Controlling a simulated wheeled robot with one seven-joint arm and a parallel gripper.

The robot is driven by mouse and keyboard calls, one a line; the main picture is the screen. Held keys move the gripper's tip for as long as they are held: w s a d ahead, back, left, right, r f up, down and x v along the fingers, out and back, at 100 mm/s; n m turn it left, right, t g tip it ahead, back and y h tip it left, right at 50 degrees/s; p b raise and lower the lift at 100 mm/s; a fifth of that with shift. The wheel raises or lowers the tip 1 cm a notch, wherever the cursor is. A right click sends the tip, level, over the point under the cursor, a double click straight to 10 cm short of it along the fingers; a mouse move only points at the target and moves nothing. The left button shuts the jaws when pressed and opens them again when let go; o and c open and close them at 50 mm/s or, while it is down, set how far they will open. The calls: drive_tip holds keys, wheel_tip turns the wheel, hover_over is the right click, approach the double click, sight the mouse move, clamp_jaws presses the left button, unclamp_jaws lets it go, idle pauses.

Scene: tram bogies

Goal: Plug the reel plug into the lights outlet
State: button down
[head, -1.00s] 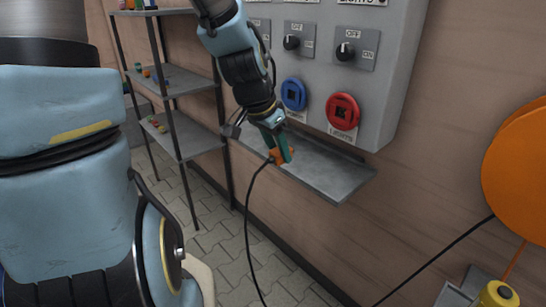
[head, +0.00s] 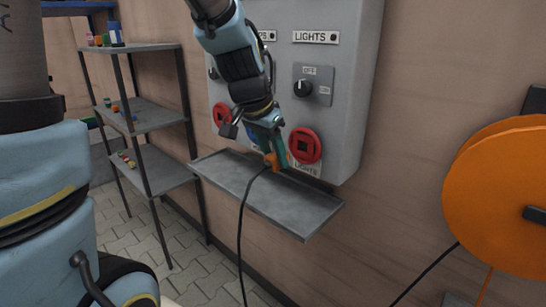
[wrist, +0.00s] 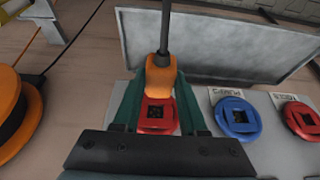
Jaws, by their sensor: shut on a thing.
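My gripper (head: 279,157) is shut on the orange reel plug (head: 270,162), whose black cable hangs down in the head view. In the wrist view the plug (wrist: 160,76) sits between my fingers (wrist: 158,108). The lights outlet is the red round socket (head: 305,145) above the "LIGHTS" label, just right of my gripper in the head view. In the wrist view this outlet (wrist: 157,117) lies beyond the plug, which overlaps its upper rim. Its square opening still shows, so the plug is outside it. The exact gap cannot be told.
A blue outlet (wrist: 236,117) and another red outlet (wrist: 303,118) sit beside it. A grey metal shelf (head: 290,210) juts out below the grey cabinet (head: 345,80). An orange cable reel (head: 495,195) is at right, a shelving rack (head: 150,118) at left.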

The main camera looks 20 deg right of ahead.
drive_tip(key=shift+w+d+p, duration=0.4)
drive_tip(key=shift+w+d, duration=0.1)
drive_tip(key=shift+d, duration=0.35)
drive_tip(key=shift+w+d+p, duration=0.4)
drive_tip(key=shift+w+d, duration=0.05)
drive_tip(key=shift+d, duration=0.35)
drive_tip(key=shift+w+d+p, duration=0.4)
drive_tip(key=shift+w+d, duration=0.1)
drive_tip(key=shift+d, duration=0.35)
drive_tip(key=shift+w+d, duration=0.25)
drive_tip(key=shift+d, duration=0.2)
idle(1.1)
drive_tip(key=shift+c, duration=1.8)
unclamp_jaws()
drive_tip(key=b+v, duration=0.2)
drive_tip(key=v, duration=0.8)
drive_tip(key=shift+r, duration=0.4)
drive_tip(key=shift+s+a, duration=0.1)
